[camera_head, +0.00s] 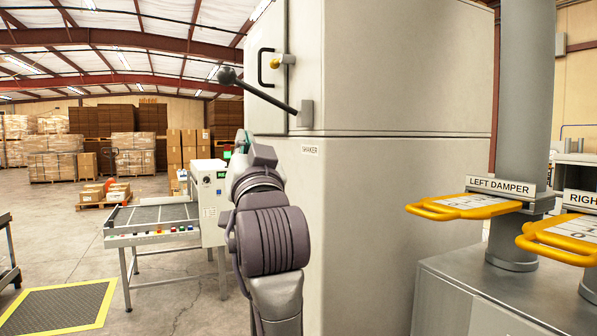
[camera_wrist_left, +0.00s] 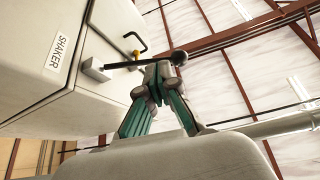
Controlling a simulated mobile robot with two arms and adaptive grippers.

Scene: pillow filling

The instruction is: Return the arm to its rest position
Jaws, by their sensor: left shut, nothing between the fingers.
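My left arm rises in the middle of the head view, in front of the shaker cabinet (camera_head: 390,190). My left gripper (camera_head: 241,140) is mostly hidden behind its own wrist there, with only a bit of teal showing. In the left wrist view the teal fingers of my left gripper (camera_wrist_left: 162,75) come together at the tips, shut and empty. The shaker's lever (camera_head: 265,95) with its black knob (camera_head: 227,75) stands above the gripper in the head view. In the wrist view the knob (camera_wrist_left: 179,58) appears just beyond the fingertips; I cannot tell the gap. My right gripper is not in view.
A black door handle (camera_head: 262,67) is on the cabinet. A machine with a conveyor table (camera_head: 150,220) stands left of my arm. Yellow damper handles (camera_head: 465,206) stick out at the right. Open floor (camera_head: 60,245) lies to the left, with a yellow-edged mat (camera_head: 58,306).

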